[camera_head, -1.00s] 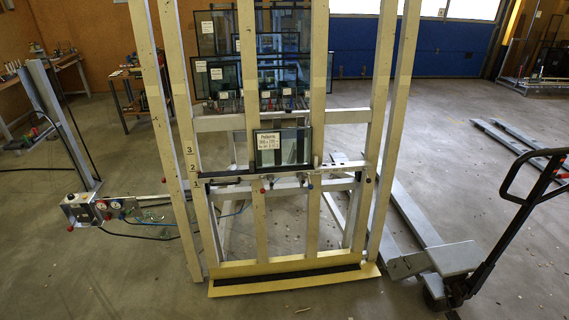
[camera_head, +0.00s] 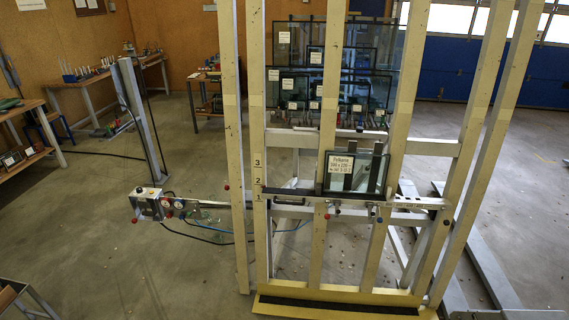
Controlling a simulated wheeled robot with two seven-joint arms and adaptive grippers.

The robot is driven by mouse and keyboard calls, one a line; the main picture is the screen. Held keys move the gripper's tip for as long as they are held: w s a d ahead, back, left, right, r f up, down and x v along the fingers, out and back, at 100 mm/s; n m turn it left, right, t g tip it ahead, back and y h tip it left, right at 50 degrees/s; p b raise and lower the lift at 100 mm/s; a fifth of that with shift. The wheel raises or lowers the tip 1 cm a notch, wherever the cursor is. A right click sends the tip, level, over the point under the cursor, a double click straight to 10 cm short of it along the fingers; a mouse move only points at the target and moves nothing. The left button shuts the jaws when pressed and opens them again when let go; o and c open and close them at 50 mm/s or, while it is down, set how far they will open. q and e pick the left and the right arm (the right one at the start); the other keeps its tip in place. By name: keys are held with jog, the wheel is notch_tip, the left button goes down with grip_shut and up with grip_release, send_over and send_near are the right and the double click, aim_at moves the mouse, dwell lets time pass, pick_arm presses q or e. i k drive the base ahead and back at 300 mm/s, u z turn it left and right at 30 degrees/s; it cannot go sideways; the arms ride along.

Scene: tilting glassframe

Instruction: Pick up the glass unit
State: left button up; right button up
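The glass unit (camera_head: 354,173) is a small dark-edged pane with a white label, "Pelkama" or similar, at its upper left. It stands upright on the dark ledge of the crossbar (camera_head: 290,192), leaning against the cream uprights of the tilting frame (camera_head: 329,110). The frame stands in the middle of the view, with numbers 1, 2 and 3 on its left upright. Neither of my grippers shows in the view.
Larger labelled panes (camera_head: 330,65) stand in a rack behind the frame. A control box (camera_head: 153,204) with gauges and hoses sits left of the frame, near a grey post (camera_head: 143,120). Workbenches (camera_head: 90,85) line the left wall. Floor at the front left is mostly clear.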

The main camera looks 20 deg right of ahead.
aim_at(354, 173)
jog(key=u, duration=0.55)
jog(key=i, duration=1.6)
jog(key=z, duration=0.3)
